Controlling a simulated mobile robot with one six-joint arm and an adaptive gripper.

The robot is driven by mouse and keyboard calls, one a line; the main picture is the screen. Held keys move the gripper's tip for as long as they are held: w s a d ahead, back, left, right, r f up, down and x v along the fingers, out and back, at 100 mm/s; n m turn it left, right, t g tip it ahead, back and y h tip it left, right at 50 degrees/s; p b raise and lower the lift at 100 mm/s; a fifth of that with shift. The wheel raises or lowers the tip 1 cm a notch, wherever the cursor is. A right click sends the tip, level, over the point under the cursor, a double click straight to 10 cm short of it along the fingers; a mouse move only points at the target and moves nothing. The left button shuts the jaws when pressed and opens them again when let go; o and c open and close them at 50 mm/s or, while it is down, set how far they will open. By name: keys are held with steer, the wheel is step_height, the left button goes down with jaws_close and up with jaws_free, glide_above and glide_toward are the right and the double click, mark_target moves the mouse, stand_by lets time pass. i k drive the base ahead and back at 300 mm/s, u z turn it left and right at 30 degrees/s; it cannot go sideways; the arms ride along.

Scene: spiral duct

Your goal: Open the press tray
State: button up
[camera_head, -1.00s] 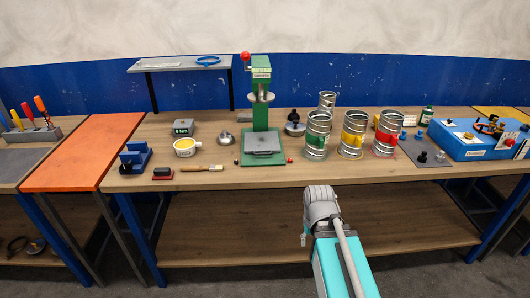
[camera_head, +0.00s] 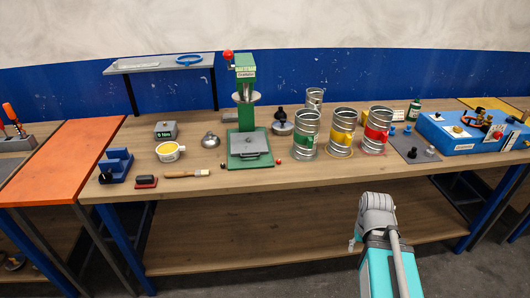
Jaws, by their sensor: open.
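The green press (camera_head: 246,100) stands on the wooden bench, left of the middle of the view, with a red ball on its lever at the top. The press tray (camera_head: 249,146) is a grey plate in the green base at the foot of the press, with a small dark handle at its front. It looks shut, lying flush with the base. My arm rises from the bottom right, in front of the bench and well away from the press.
A brush (camera_head: 188,174), a yellow-filled tub (camera_head: 170,151) and a blue holder (camera_head: 115,165) lie left. The bench front edge before the press is mostly clear.

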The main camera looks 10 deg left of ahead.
mark_target(244, 145)
steer(key=z, duration=0.75)
steer(key=k, duration=0.6)
steer(key=u, duration=1.35)
steer(key=i, duration=0.8)
steer(key=u, duration=0.1)
